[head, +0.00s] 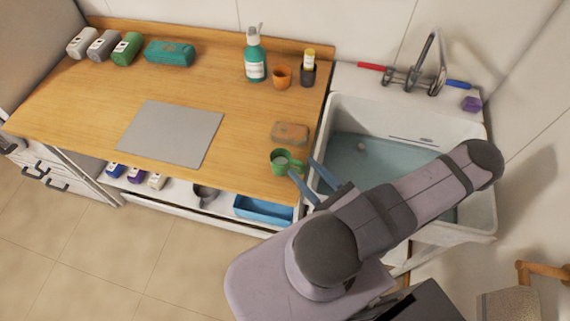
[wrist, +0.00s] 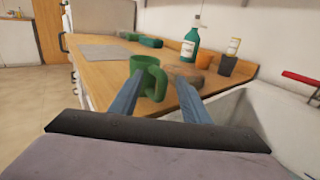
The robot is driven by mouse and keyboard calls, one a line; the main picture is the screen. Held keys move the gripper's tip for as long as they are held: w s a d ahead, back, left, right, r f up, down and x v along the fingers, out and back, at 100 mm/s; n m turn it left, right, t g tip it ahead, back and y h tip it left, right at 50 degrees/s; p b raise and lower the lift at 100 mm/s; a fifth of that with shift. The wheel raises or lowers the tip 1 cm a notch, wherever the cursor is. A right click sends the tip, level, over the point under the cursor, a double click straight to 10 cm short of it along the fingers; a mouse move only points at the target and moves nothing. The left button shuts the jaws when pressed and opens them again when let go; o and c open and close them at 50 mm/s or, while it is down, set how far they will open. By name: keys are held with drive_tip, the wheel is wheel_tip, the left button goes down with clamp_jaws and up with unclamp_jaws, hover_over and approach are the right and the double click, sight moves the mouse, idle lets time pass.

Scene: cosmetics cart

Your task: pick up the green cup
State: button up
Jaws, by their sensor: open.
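The green cup (head: 282,161) stands upright on the wooden counter (head: 85,100), near its front right corner by the sink. It also shows in the wrist view (wrist: 146,72), with its handle facing my gripper. My gripper (head: 303,167) is open, with two blue fingers pointing toward the cup. In the head view the left finger's tip is close to the cup's right side; I cannot tell whether it touches. In the wrist view the cup stands between and beyond the fingers (wrist: 160,84). Nothing is held.
A brown sponge-like block (head: 291,131) lies just behind the cup. The sink basin (head: 483,190) with water is at the right. A green pump bottle (head: 255,58), an orange cup (head: 282,76) and a dark cup (head: 308,75) stand at the back. A grey mat (head: 170,132) lies left.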

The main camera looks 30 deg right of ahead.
drive_tip(key=shift+w, duration=0.15)
drive_tip(key=shift+c, duration=0.6)
clamp_jaws()
drive_tip(key=shift+r+p, duration=0.3)
drive_tip(key=shift+r, duration=0.05)
wheel_tip(320, 180, up, 9)
drive_tip(key=p, duration=0.7)
drive_tip(key=shift+r+p, duration=0.15)
drive_tip(key=shift+p, duration=0.25)
